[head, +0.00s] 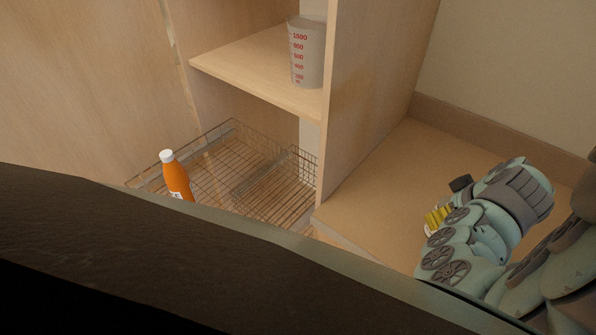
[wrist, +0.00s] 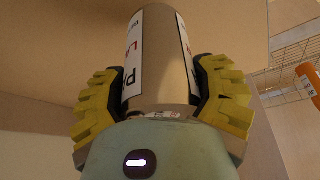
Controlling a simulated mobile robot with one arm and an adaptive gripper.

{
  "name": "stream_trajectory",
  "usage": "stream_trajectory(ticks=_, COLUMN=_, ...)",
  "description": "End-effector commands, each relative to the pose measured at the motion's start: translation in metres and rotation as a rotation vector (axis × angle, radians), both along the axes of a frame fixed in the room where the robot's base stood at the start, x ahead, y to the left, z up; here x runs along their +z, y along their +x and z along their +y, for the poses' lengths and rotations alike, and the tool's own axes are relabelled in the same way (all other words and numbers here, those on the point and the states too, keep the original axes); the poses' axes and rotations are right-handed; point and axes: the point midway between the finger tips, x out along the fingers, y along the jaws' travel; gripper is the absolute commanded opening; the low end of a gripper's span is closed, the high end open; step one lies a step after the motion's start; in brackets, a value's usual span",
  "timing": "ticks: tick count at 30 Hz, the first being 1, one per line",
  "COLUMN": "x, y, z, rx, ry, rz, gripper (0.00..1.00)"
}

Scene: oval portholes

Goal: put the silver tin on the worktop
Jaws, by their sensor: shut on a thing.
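The silver tin (wrist: 160,45) is a grey-silver cylinder with a white label bearing dark and red letters. In the wrist view my gripper (wrist: 162,72) has its yellow ribbed fingers on both sides of the tin, shut on it. In the head view my gripper (head: 438,219) is at the right, over the front part of the pale wooden worktop (head: 385,165). There the tin is mostly or wholly hidden by my gripper and arm. I cannot tell whether the tin touches the worktop.
A tall wooden panel (head: 365,90) bounds the worktop on the left. Beyond it, a shelf (head: 245,72) holds a measuring jug (head: 306,55). Below is a wire basket (head: 255,175) with an orange bottle (head: 175,178). The worktop's visible back part is clear.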

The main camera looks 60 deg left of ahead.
Motion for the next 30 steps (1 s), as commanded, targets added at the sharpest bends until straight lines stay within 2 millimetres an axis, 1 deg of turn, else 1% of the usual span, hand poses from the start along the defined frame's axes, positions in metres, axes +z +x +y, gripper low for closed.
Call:
stream_trajectory(ticks=1, x=0.003, y=0.007, z=0.001, rx=-0.003, ry=0.001, rz=-0.005, gripper=0.23)
stream_trajectory(ticks=10, x=0.0, y=0.025, z=0.008, rx=-0.003, ry=0.001, rz=-0.003, gripper=0.23)
stream_trajectory(ticks=19, x=-0.005, y=0.028, z=0.009, rx=-0.003, ry=0.0, rz=-0.002, gripper=0.23)
stream_trajectory(ticks=30, x=-0.03, y=0.028, z=0.01, rx=0.0, ry=0.001, rz=-0.001, gripper=0.23)
